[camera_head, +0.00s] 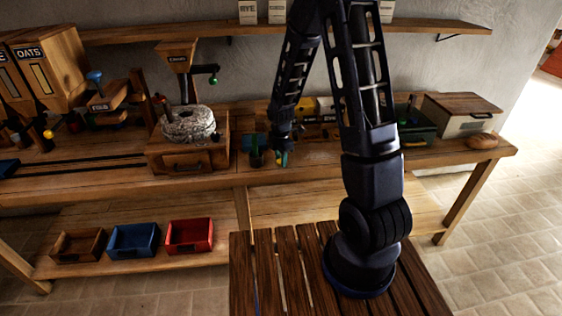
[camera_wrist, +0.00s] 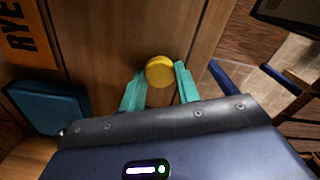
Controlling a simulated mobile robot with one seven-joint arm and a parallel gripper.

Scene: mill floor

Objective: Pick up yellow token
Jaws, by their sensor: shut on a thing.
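The yellow token (camera_wrist: 159,70) is a small round disc in the wrist view. My gripper (camera_wrist: 160,80) has its two teal fingers on either side of it, shut on it at the fingertips. In the head view, my gripper (camera_head: 281,160) is low over the workbench, to the right of the stone mill. The token is too small there to make out clearly. Whether it touches the bench top cannot be told.
The wooden workbench (camera_head: 95,178) carries the stone mill (camera_head: 187,125) and a bread box (camera_head: 460,115) with a loaf (camera_head: 481,141). On the lower shelf stand a wooden tray (camera_head: 77,246), a blue tray (camera_head: 133,242) and a red tray (camera_head: 190,237). A blue block (camera_wrist: 48,107) is left of my gripper.

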